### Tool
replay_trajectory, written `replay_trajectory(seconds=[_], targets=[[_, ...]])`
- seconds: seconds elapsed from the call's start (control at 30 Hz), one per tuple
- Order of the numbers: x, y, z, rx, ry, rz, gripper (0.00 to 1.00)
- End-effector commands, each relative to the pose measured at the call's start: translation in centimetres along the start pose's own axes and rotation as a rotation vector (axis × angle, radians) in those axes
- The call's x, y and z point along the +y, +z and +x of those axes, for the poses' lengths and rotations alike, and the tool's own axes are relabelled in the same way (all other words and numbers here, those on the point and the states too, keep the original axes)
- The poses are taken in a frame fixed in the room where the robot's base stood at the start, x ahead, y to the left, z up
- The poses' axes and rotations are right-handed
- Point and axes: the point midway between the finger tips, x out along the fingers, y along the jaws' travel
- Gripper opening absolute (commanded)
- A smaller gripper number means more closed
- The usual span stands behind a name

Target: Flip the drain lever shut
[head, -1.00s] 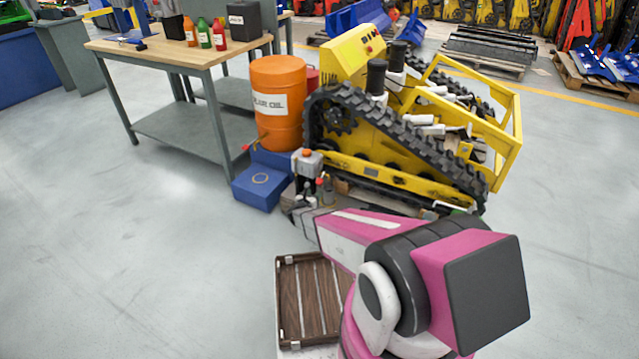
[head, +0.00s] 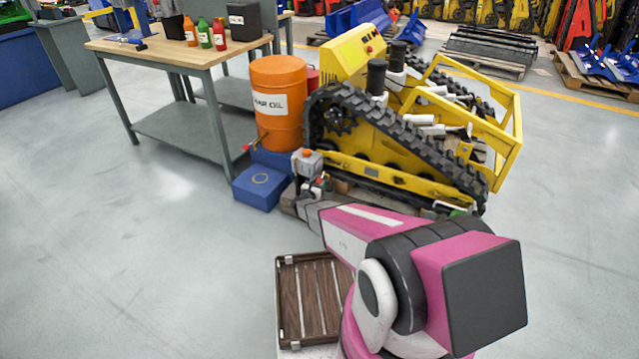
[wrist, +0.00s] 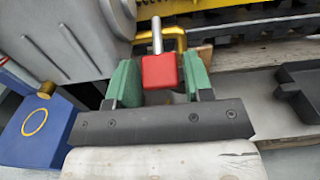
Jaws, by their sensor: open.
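The drain lever shows in the wrist view as a red block-shaped grip (wrist: 160,71) on a thin metal rod, with a yellow pipe behind it. My gripper (wrist: 158,82) is open, with its green fingers on either side of the red grip. A gap shows on the left side; the right finger is very near the grip, and I cannot tell whether it touches. In the head view my gripper (head: 308,192) is small and partly hidden by my arm, beside the yellow tracked carrier (head: 400,150). The lever is too small there to make out clearly.
A blue box (head: 262,188) with a yellow ring on top stands left of my gripper. An orange drum (head: 279,110) stands behind it, and a workbench (head: 170,50) is at the back left. A brown slatted tray (head: 290,300) lies near me. The floor at left is clear.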

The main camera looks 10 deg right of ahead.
Motion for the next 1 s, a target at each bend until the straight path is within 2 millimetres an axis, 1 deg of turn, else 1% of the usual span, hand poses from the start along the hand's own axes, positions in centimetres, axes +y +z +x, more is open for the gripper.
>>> replay_trajectory(seconds=[0.03,0.13,0.43,0.47,0.5,0.57,0.6,0.77,1.0], targets=[[0.1,0.0,0.5,0.0,0.0,0.0,0.47],[0.0,0.0,0.9,0.0,0.0,0.0,0.47],[0.0,0.0,1.0,0.0,0.0,0.0,0.47],[0.0,0.0,1.0,0.0,0.0,0.0,0.37],[0.0,0.0,1.0,0.0,0.0,0.0,0.24],[0.0,0.0,1.0,0.0,0.0,0.0,0.04],[0.0,0.0,1.0,0.0,0.0,0.0,0.0],[-0.1,0.3,0.9,0.021,-0.001,0.0,0.0],[-0.2,1.4,0.6,0.191,-0.005,0.002,0.0]])
